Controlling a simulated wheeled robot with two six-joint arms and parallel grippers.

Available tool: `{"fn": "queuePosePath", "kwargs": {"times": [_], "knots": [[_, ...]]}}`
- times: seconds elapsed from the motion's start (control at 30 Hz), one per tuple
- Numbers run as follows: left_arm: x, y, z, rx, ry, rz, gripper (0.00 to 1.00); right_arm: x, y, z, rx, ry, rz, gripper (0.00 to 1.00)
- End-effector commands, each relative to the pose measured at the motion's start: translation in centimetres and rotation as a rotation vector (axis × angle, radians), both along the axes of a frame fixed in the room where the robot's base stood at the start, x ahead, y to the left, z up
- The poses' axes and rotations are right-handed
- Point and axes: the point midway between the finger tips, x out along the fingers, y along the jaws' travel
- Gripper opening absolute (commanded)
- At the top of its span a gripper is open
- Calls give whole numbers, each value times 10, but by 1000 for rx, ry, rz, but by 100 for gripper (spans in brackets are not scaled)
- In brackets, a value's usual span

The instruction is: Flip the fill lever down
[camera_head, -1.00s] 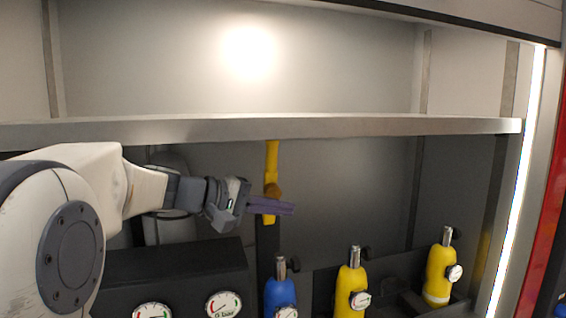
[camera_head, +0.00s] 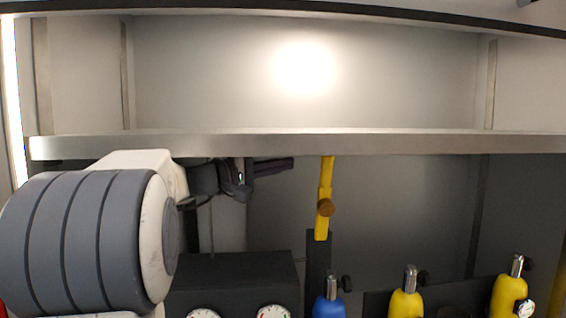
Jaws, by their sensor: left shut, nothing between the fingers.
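My left gripper (camera_head: 288,163) is just under the shelf, left of the yellow bar. Its purple-grey fingers are shut and empty, and a gap separates their tips from the bar. My right gripper is not in view.
The metal shelf (camera_head: 300,144) runs across the view just above my gripper. Below stand a dark panel (camera_head: 235,272) with gauges, a blue bottle (camera_head: 332,307) and yellow bottles (camera_head: 405,304). The back wall right of the bar is clear.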

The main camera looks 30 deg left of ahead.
Motion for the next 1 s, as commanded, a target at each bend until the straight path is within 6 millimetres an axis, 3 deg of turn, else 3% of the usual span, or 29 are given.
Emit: {"fn": "queuePosePath", "kwargs": {"times": [0.03,0.3,0.6,1.0], "knots": [[11,-7,5,-2,2,-6,0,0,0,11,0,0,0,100],[62,-34,10,-1,4,-5,0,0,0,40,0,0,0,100],[36,-55,2,-1,1,1,0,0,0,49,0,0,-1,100],[31,-59,-1,1,0,0,0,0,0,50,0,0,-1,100]]}}
